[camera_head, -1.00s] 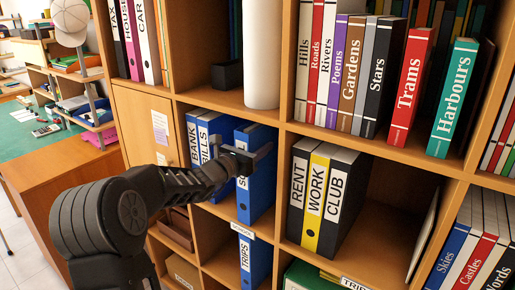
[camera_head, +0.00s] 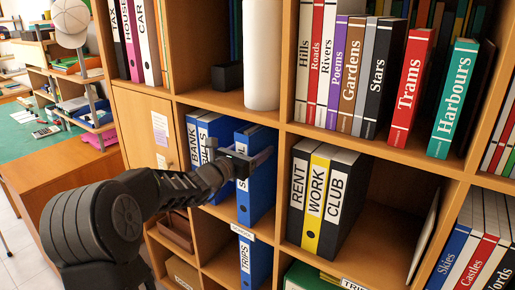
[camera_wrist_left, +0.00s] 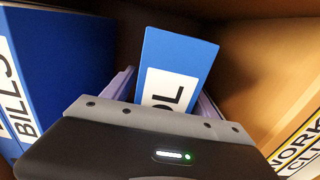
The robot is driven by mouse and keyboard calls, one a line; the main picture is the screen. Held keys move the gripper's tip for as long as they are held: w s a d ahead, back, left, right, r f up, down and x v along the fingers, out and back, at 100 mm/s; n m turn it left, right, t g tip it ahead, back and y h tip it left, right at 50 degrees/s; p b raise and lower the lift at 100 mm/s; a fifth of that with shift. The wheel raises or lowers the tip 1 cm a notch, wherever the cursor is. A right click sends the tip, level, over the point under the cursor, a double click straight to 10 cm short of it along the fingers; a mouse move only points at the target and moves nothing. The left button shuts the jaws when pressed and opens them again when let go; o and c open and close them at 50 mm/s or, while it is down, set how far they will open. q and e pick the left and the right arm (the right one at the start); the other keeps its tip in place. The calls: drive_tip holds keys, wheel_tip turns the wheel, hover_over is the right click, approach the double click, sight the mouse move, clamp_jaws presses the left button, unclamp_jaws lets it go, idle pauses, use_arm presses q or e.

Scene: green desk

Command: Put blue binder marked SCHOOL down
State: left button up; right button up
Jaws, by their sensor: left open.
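The blue binder marked SCHOOL (camera_head: 258,198) stands upright on a shelf, in the compartment with two other blue binders. Its label is largely hidden by my gripper in the head view; in the wrist view the binder (camera_wrist_left: 178,58) shows only the end of its label. My left gripper (camera_head: 258,158) is open at the binder's spine. In the wrist view my left gripper (camera_wrist_left: 166,84) has one finger on each side of the binder, with its palm in front of the spine. Whether a finger touches it I cannot tell. My right gripper is not in view.
Blue binders BANK (camera_head: 192,140) and BILLS (camera_head: 205,135) stand left of SCHOOL. A vertical divider (camera_head: 281,185) separates it from RENT (camera_head: 298,190), WORK (camera_head: 316,200) and CLUB (camera_head: 338,200). A blue TRIPS binder (camera_head: 246,262) stands below. Shelf space right of CLUB is free.

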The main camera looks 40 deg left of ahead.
use_arm(q)
drive_tip(key=s+b, duration=0.1)
drive_tip(key=s, duration=0.9)
drive_tip(key=shift+s+d+b, duration=0.15)
drive_tip(key=shift+s+b, duration=0.15)
